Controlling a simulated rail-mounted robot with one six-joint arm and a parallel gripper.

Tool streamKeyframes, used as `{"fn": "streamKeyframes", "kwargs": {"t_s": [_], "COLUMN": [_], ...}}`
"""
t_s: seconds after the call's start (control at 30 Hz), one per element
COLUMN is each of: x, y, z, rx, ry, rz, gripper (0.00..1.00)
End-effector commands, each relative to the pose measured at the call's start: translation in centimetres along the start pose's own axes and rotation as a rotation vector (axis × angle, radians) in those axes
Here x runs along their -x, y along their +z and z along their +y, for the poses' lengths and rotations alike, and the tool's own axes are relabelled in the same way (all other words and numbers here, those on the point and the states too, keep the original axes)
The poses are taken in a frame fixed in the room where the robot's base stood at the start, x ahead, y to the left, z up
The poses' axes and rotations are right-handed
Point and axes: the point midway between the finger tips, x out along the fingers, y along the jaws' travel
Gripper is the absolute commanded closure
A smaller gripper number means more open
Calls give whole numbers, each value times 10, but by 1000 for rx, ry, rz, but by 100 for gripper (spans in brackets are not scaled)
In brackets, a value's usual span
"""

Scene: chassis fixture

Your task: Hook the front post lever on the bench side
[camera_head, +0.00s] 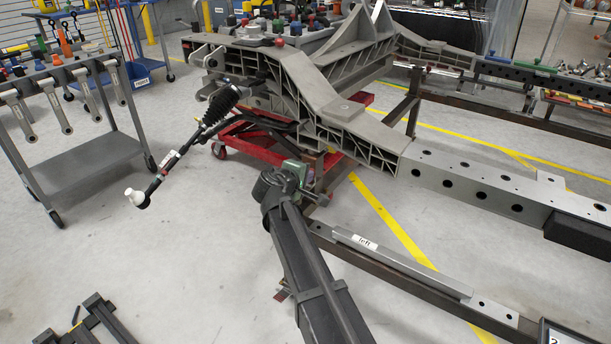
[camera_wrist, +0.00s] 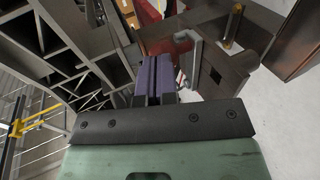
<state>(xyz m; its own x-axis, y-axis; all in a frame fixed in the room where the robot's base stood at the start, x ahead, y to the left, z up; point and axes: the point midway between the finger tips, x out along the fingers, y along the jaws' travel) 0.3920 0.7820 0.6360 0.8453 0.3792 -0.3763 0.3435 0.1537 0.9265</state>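In the head view my gripper (camera_head: 301,168) is at the near lower end of the large grey chassis frame (camera_head: 345,108), close to the end of the dark rail under the bar labelled "left" (camera_head: 365,243). In the wrist view its two purple-padded fingers (camera_wrist: 154,78) lie side by side and look shut, with nothing visible held. Just right of the fingertips is a light grey bent piece (camera_wrist: 186,42), perhaps the lever. My gripper hides this spot in the head view.
A red wheeled lift (camera_head: 238,145) stands under the chassis. A strut with a black bellows (camera_head: 220,104) and white end juts out left of my arm. A grey cart (camera_head: 85,165) with hanging metal arms stands at left. The floor between is clear.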

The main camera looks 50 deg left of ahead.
Motion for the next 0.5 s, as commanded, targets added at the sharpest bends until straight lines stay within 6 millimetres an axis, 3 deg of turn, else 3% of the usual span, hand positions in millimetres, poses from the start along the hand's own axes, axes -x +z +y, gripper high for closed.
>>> {"fn": "streamKeyframes", "kwargs": {"t_s": [0.13,0.27,0.5], "x": [4,21,78], "y": [2,8,15], "z": [2,5,7], "rx": [0,-2,-3], "ry": [1,2,1], "rz": [-3,-7,-10], "gripper": [100,100,100]}}
